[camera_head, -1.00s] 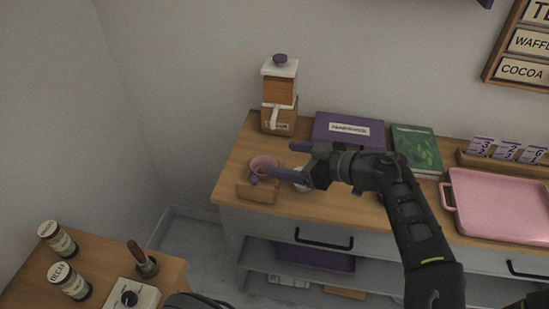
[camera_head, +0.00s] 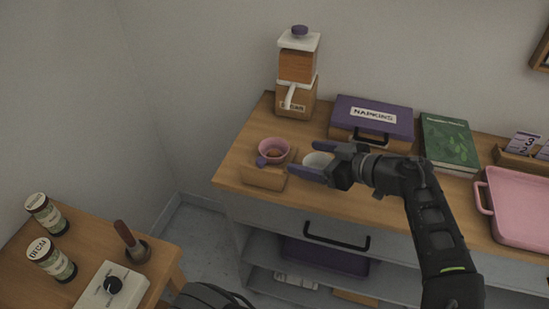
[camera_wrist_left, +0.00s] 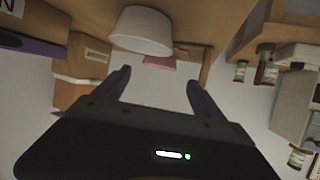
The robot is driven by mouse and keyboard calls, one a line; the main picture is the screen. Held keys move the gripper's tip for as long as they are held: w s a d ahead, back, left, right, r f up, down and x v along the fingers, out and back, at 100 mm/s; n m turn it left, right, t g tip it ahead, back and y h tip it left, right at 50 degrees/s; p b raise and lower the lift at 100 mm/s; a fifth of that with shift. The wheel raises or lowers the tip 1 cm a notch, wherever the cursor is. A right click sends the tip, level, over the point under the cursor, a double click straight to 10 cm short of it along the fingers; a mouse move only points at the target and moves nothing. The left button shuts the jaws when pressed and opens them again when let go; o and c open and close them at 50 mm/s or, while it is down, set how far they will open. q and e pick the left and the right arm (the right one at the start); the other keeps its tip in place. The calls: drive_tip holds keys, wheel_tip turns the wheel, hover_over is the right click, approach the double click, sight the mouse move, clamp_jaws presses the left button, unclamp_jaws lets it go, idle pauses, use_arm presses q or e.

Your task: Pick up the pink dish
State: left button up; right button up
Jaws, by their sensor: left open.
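The pink dish (camera_head: 281,146) is a small round bowl with something brown inside. It stands on the wooden counter near its left end and shows as a pink patch behind a white bowl in the left wrist view (camera_wrist_left: 160,62). My left gripper (camera_head: 311,159) is open and empty, just right of the dish and apart from it. Its two purple fingers point left toward the dish. In the left wrist view the open fingers (camera_wrist_left: 158,80) frame part of the white bowl and the pink patch. My right gripper is not in view.
A wooden block (camera_head: 264,179) and a purple knob (camera_head: 262,161) are in front of the dish. Behind are a grinder-like dispenser (camera_head: 297,66) and a napkins box (camera_head: 395,120). A pink tray (camera_head: 522,205) lies right.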

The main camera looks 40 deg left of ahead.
use_arm(q)
drive_tip(key=shift+r, duration=0.1)
drive_tip(key=p, duration=0.1)
approach(265, 148)
drive_tip(key=shift+x, duration=0.8)
drive_tip(key=shift+a+p, duration=0.3)
drive_tip(key=shift+a, duration=0.15)
drive_tip(key=p+x, duration=0.1)
drive_tip(key=x, duration=0.3)
drive_tip(key=shift+f, duration=0.25)
drive_tip(key=shift+c, duration=0.6)
drive_tip(key=c, duration=1.2)
drive_tip(key=shift+o, duration=0.2)
wheel_tip(265, 148, up, 10)
drive_tip(key=shift+b, duration=0.45)
